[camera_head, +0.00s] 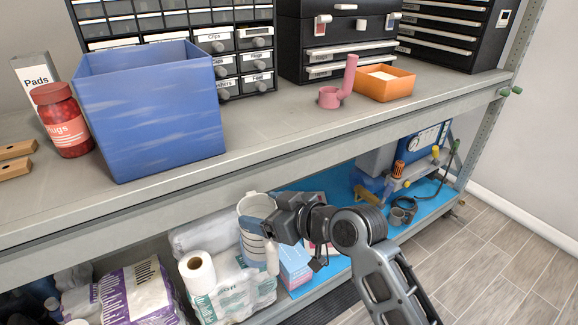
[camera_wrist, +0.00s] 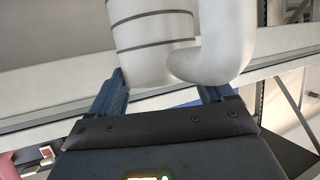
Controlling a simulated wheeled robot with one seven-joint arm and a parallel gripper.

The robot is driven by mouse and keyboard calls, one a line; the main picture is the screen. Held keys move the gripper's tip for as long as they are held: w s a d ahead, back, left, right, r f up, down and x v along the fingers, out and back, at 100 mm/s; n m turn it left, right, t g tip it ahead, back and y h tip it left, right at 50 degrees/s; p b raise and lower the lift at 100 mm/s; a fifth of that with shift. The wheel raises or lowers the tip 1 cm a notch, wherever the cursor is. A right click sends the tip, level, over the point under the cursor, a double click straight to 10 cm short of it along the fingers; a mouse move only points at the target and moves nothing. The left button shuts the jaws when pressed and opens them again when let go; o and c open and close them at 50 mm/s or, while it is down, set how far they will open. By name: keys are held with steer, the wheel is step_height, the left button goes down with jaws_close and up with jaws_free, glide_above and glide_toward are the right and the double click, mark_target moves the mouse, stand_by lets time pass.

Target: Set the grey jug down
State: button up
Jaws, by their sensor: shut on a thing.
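The grey jug (camera_head: 251,212), pale with dark bands, shows in the head view below the upper shelf's front edge, in front of the paper goods on the lower shelf. My gripper (camera_head: 268,228) reaches it from the right and is shut on it. In the wrist view the jug (camera_wrist: 152,32) fills the top middle, with its bands and a curved pale part at the right. The fingers of my gripper (camera_wrist: 165,88) lie on either side of its lower part. Whether the jug touches anything beneath is hidden.
A blue mat (camera_head: 428,203) covers part of the lower shelf, with a small grey cup and tools at right. Paper rolls (camera_head: 197,272) crowd the left. Above, the upper shelf (camera_head: 270,128) holds a blue bin (camera_head: 150,112), pink holder (camera_head: 330,97) and orange tray (camera_head: 385,86).

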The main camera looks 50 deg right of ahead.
steer(key=w+a+f+h, duration=0.1)
steer(key=w+a+f, duration=0.1)
steer(key=a+f, duration=0.8)
step_height(320, 180, down, 3)
steer(key=shift+f+m, duration=0.2)
steer(key=shift+m, duration=0.2)
steer(key=shift+d, duration=0.15)
